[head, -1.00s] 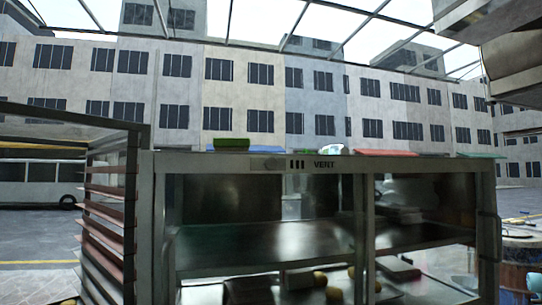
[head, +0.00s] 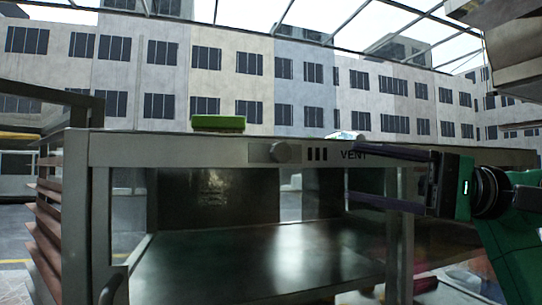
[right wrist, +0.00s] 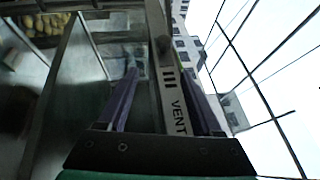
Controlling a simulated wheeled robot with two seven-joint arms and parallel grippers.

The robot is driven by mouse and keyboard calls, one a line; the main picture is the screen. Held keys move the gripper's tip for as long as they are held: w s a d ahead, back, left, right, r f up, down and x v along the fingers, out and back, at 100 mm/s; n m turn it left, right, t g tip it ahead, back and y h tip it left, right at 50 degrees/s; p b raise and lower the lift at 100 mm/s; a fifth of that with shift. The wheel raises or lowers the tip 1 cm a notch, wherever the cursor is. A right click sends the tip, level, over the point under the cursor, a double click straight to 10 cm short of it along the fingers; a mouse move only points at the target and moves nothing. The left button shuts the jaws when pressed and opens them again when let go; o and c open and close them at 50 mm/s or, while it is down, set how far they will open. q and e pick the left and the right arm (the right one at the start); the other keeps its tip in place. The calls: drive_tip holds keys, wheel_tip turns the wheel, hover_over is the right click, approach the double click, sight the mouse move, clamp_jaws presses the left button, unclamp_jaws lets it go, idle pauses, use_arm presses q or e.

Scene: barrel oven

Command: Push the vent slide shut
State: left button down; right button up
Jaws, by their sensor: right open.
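The vent slide's grey knob (head: 281,152) sits on a plate at the upper front rail of the oven (head: 110,149). To its right are three dark slots (head: 317,154), which look uncovered, and the printed word VENT. My right gripper (head: 350,174) comes in from the right, open and empty, with its fingers pointing left. In the head view its tips are right of the slots and partly below the VENT label. In the right wrist view the vent rail and slots (right wrist: 168,76) appear between the spread fingers (right wrist: 160,78). My left gripper is not in view.
A slatted rack (head: 45,225) stands at the left. The front of the rail around the knob is clear. A glass-fronted chamber with a shelf is below.

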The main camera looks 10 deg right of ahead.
drive_tip(key=p, duration=0.2)
approach(286, 152)
drive_tip(key=a+r, duration=0.1)
drive_tip(key=a, duration=0.1)
drive_tip(key=p+x, duration=0.1)
drive_tip(key=x, duration=0.2)
drive_tip(key=w+p+x, duration=0.1)
drive_tip(key=x, duration=0.3)
drive_tip(key=shift+w+d+f+p, duration=0.1)
drive_tip(key=shift+d+f+p, duration=0.1)
drive_tip(key=shift+d+p, duration=0.1)
drive_tip(key=shift+p+x, duration=0.3)
drive_tip(key=shift+x, duration=0.75)
drive_tip(key=shift+a+f, duration=0.1)
drive_tip(key=shift+f, duration=0.05)
drive_tip(key=shift+s, duration=0.3)
drive_tip(key=shift+w, duration=0.1)
drive_tip(key=c, duration=1)
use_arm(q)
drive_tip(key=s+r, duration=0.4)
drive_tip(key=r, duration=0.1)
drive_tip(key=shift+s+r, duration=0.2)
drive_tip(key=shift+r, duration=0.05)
use_arm(e)
clamp_jaws()
